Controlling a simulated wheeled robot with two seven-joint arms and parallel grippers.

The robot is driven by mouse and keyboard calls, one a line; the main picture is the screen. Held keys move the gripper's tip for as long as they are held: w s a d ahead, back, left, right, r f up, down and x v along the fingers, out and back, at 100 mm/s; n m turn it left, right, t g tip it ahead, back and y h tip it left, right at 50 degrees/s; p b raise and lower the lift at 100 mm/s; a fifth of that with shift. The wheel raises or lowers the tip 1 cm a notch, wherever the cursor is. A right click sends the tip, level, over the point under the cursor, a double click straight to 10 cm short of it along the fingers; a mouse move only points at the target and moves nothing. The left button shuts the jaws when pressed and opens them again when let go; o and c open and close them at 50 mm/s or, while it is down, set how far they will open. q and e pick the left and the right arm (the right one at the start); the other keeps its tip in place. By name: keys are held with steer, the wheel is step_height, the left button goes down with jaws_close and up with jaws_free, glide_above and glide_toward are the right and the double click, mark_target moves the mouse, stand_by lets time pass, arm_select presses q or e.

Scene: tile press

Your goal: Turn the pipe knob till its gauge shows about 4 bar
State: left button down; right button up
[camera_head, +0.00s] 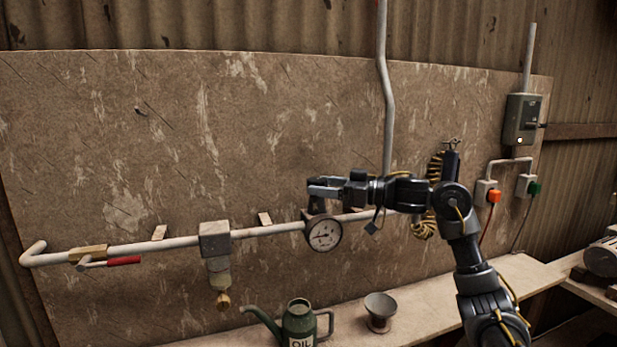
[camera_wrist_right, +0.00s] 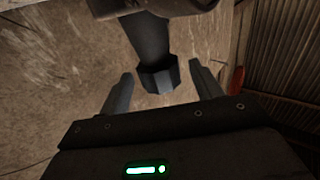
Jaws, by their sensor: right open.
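The round white gauge (camera_head: 324,234) sits on the grey pipe in the middle of the head view. Its dark needle shows, but the figures are too small to read. The black knob (camera_head: 317,204) stands upright above the gauge, partly covered by my gripper. My right gripper (camera_head: 318,187) is at the knob's top, reaching in from the right. In the right wrist view the faceted dark knob (camera_wrist_right: 158,76) lies between my two open fingers, with a gap on both sides. My left gripper is not in view.
A red-handled valve (camera_head: 110,262) and a grey filter unit (camera_head: 215,245) sit on the pipe to the left. A green oil can (camera_head: 299,325) and a grey funnel (camera_head: 380,308) stand on the bench below. A coiled rope hangs behind my right arm.

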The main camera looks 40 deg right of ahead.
steer(key=x, duration=0.2)
steer(key=shift+w+a+r+p, duration=0.15)
steer(key=shift+w+a+p, duration=0.1)
steer(key=shift+p, duration=0.15)
steer(key=shift+w+a, duration=0.3)
steer(key=shift+w, duration=0.3)
steer(key=shift+c, duration=0.4)
steer(key=c, duration=0.9)
